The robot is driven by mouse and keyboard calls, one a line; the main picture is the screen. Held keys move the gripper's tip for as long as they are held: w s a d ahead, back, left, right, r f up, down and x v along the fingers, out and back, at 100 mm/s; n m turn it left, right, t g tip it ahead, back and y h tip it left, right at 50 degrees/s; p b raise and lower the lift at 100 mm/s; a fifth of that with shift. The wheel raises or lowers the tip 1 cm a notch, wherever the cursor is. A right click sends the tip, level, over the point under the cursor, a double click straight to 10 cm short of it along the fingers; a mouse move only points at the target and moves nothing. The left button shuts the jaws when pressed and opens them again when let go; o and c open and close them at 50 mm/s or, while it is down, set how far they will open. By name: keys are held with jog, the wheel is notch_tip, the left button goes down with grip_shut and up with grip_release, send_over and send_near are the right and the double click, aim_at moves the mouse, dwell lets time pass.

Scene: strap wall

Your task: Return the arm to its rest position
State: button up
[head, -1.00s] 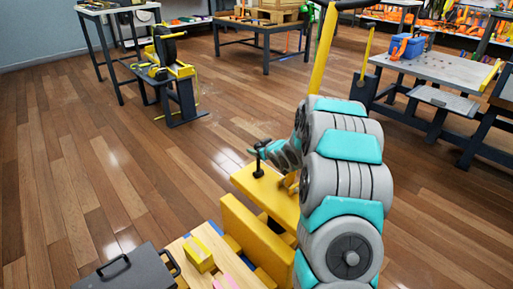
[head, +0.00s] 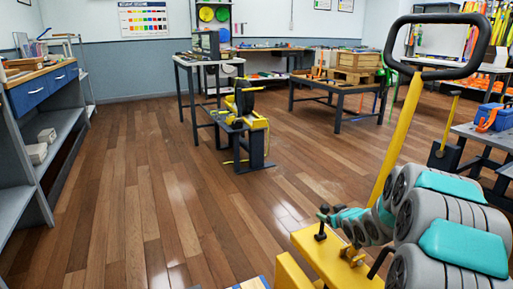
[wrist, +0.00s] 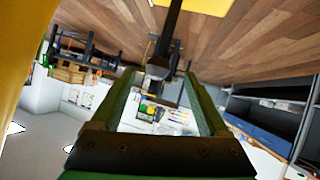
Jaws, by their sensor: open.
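My arm (head: 428,228), with grey rounded links and teal pads, fills the lower right of the head view. It looks folded, and its far end lies low beside a yellow platform. In the wrist view my gripper (wrist: 163,80) shows two green fingers spread apart, with nothing held between them. A dark upright part (wrist: 163,62) shows around and beyond the fingertips. I cannot tell how close it is. The gripper's fingers cannot be made out in the head view.
A black-and-yellow machine on a stand (head: 246,125) is ahead on the wood floor (head: 140,200). A blue-drawer workbench (head: 45,90) lines the left. A low table with a crate (head: 340,86) stands behind, and a blue toolbox (head: 494,117) sits at right. The left-centre floor is clear.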

jog(key=s+a+r+m+g, duration=0.1)
jog(key=s+a+g, duration=0.3)
jog(key=s, duration=1.3)
jog(key=s+a+r+m+g, duration=0.1)
jog(key=s+a+r+g, duration=0.3)
jog(key=s, duration=1.3)
jog(key=s+a+r+m+g, duration=0.1)
jog(key=s+a+g, duration=0.5)
jog(key=s, duration=1.1)
jog(key=a+r, duration=0.1)
jog(key=a, duration=0.2)
jog(key=shift+s+a+r, duration=0.2)
jog(key=shift+a, duration=0.15)
